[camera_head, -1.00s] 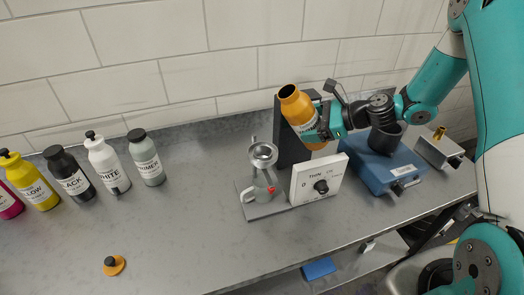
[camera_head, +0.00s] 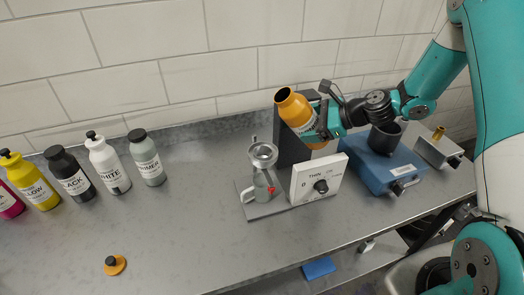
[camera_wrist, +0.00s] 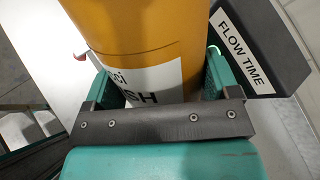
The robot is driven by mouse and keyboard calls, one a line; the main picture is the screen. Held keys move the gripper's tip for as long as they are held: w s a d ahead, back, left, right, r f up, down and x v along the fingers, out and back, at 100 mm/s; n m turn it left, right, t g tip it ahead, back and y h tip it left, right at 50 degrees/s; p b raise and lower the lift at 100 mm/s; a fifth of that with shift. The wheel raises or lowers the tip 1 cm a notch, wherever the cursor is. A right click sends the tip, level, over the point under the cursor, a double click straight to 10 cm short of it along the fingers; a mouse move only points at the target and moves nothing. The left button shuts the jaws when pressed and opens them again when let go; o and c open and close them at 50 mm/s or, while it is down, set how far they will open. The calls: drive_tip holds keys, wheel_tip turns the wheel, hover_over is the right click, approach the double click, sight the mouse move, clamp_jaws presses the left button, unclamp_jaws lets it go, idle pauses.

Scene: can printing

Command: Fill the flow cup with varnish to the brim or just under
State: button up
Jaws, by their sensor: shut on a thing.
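My gripper (camera_head: 325,124) is shut on the orange varnish bottle (camera_head: 300,116), holding it off the bench, tilted with its dark open mouth up and to the left. The wrist view shows the orange bottle (camera_wrist: 150,30) between the jaws, its white label partly covered. The metal flow cup (camera_head: 263,153) sits on its stand to the lower left of the bottle, above a clear jug (camera_head: 262,188). The bottle mouth is apart from the cup, and no stream shows. The liquid level in the cup is too small to tell.
A blue device with a dark pot (camera_head: 386,137) is farther right. Several ink bottles, including a black one (camera_head: 70,174), line the left. An orange cap (camera_head: 114,265) lies on open bench at front left.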

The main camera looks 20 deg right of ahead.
drive_tip(key=shift+d+f+n+h+b, duration=0.3)
drive_tip(key=shift+f+h+b, duration=0.1)
drive_tip(key=shift+f+h, duration=0.35)
idle(1.0)
drive_tip(key=shift+d+r+n+h, duration=0.3)
drive_tip(key=shift+d+h, duration=0.1)
drive_tip(key=shift+h, duration=0.35)
idle(1.0)
